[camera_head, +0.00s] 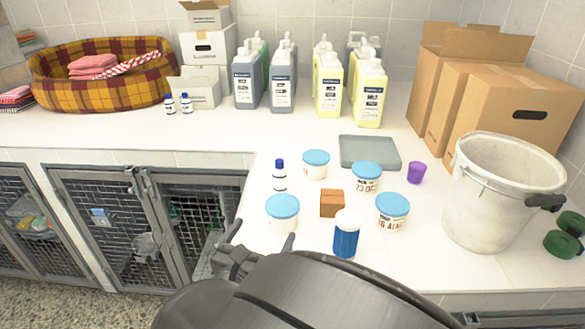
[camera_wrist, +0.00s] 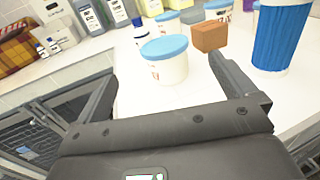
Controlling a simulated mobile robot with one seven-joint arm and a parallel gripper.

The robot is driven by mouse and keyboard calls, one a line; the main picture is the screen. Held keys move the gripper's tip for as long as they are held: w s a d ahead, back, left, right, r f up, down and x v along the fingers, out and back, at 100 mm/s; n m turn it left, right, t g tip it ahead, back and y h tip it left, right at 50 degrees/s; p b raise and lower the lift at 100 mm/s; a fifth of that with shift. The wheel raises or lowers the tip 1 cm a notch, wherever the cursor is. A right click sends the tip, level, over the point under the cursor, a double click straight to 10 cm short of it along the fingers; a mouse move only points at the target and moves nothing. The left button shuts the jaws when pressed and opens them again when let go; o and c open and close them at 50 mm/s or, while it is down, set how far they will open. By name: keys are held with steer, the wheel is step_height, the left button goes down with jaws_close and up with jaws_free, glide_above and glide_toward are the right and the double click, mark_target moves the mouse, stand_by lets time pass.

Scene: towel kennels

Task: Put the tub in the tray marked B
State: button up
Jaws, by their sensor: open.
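Several white tubs with blue lids stand on the white counter: a front-left tub (camera_head: 283,215), a back tub (camera_head: 316,167), a lettered tub (camera_head: 366,180) and a front-right lettered tub (camera_head: 391,215). One grey tray (camera_head: 370,153) lies behind them; I see no letter B on it. My gripper (camera_head: 264,236) is open and empty at the counter's front edge, just short of the front-left tub. In the wrist view that tub (camera_wrist: 165,66) stands ahead, between the lines of the two fingers and apart from them.
A brown block (camera_head: 332,204) and a blue white-topped canister (camera_head: 346,235) stand right of the front-left tub, with a small bottle (camera_head: 280,177) behind it. A purple cup (camera_head: 416,172) and a white bucket (camera_head: 490,200) are at right. Jugs (camera_head: 328,80) and boxes (camera_head: 500,110) line the back.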

mark_target(282, 205)
steer(key=x, duration=0.5)
steer(key=shift+w+d+f, duration=0.15)
steer(key=shift+w+d, duration=0.05)
steer(key=shift+w, duration=0.15)
steer(key=shift+x, duration=2.5)
steer(key=shift+d+f, duration=0.1)
steer(key=shift+f, duration=0.1)
steer(key=shift+c, duration=0.2)
steer(key=c, duration=1.2)
steer(key=shift+r, duration=0.15)
